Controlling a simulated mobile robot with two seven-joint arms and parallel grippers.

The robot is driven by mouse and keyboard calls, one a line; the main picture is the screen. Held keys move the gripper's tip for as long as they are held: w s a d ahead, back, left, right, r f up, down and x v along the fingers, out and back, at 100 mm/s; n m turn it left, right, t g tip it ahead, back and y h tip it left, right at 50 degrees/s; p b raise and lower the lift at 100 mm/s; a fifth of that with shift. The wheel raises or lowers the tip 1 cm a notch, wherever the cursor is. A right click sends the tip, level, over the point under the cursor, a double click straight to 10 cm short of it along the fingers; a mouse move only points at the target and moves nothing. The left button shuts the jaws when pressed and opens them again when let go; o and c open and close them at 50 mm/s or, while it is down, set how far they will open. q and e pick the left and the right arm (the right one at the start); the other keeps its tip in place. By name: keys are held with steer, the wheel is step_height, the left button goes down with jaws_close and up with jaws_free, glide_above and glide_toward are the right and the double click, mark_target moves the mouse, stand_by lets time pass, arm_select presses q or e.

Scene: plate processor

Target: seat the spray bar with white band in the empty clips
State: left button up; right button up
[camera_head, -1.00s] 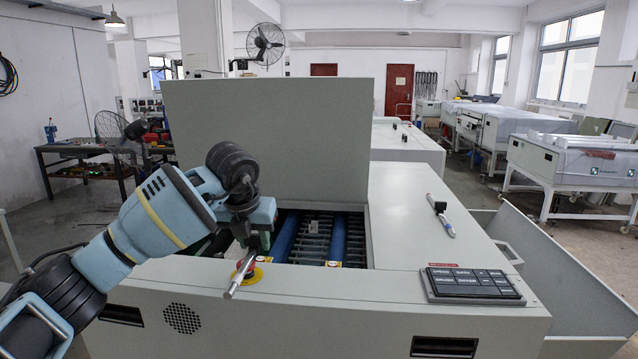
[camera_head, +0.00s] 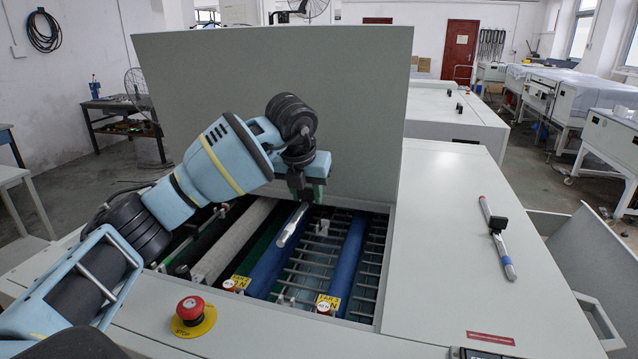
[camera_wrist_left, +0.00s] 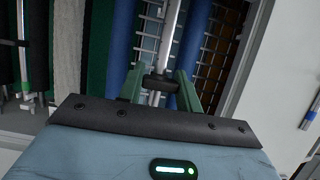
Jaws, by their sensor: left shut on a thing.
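My left gripper (camera_head: 308,196) is shut on a slim silver spray bar (camera_head: 293,224) and holds it over the open bay of the machine. The bar's near end points down toward the front, above a blue roller. I cannot make out a white band on it. In the left wrist view the bar (camera_wrist_left: 171,35) runs away from between the green fingers (camera_wrist_left: 160,84). A small grey clip (camera_head: 322,228) shows between the two blue rollers and looks empty; other clips are partly hidden or too small to tell. My right gripper is out of view.
Another spray bar with a blue band (camera_head: 508,268) and a black block lies on the right top cover. A red stop button (camera_head: 190,309) and yellow-labelled knobs line the bay's front. The raised grey lid (camera_head: 270,80) stands behind. The right cover is otherwise mostly clear.

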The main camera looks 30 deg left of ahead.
arm_select(q)
steer(key=shift+s+r, duration=0.1)
steer(key=shift+s, duration=0.25)
steer(key=shift+x, duration=0.9)
steer(key=shift+s+d+f, duration=0.1)
steer(key=shift+s+f, duration=0.05)
steer(key=shift+f, duration=6.75)
steer(key=o, duration=1.1)
steer(key=shift+o, duration=0.2)
